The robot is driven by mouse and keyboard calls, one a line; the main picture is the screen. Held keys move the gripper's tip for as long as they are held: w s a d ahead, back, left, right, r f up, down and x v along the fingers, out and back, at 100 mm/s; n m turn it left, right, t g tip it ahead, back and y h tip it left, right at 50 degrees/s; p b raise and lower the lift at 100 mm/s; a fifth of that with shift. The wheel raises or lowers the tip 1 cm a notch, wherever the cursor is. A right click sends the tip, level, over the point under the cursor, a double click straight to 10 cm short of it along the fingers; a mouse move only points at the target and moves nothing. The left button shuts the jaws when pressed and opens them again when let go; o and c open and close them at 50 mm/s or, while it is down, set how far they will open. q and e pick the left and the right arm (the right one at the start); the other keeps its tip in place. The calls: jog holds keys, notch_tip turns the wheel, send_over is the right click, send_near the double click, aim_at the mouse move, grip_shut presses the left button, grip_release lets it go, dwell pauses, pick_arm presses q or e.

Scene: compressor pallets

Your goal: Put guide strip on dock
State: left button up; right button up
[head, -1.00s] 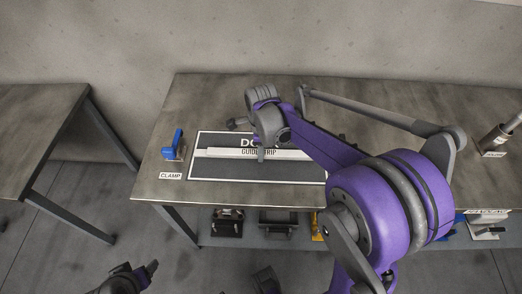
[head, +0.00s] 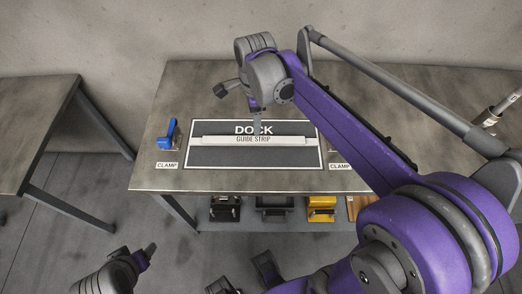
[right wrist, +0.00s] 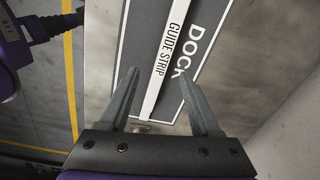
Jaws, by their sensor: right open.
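The white guide strip (head: 220,140) lies across the dark, white-bordered dock panel (head: 215,158) on the table, just below the word DOCK. In the right wrist view the strip (right wrist: 163,65) runs lengthwise over the dock (right wrist: 136,50), roughly parallel to its long edges. My right gripper (head: 258,127) is over the strip near its middle. In the right wrist view its fingers (right wrist: 158,73) are spread, with nothing gripped and the strip showing between them; whether they touch it I cannot tell. My left gripper (head: 150,250) is low at the left, away from the table; its jaws are unclear.
A blue-handled clamp (head: 170,134) stands left of the dock; a second CLAMP label (head: 340,167) is at its right, partly behind my right arm. Black and yellow fixtures (head: 321,208) sit on a shelf below. Another table (head: 38,130) stands left, bare.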

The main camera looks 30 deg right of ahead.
jog(key=s+a+f+n+t, duration=0.1)
jog(key=s+a+f+n, duration=0.1)
jog(key=s+n, duration=0.3)
jog(key=s+a+f+n+t, duration=0.2)
jog(key=s+n, duration=0.3)
jog(key=n, duration=0.4)
jog(key=s+a+f+n+t, duration=0.1)
jog(key=s+a+f+n, duration=0.1)
jog(key=s+n, duration=0.3)
jog(key=shift+s+f+n+t, duration=0.1)
jog(key=shift+f+n+t, duration=0.1)
jog(key=shift+f+n, duration=0.4)
jog(key=shift+s+f+n+t, duration=0.1)
jog(key=shift+f+n+t, duration=0.15)
jog(key=shift+n, duration=0.65)
jog(key=shift+c, duration=0.2)
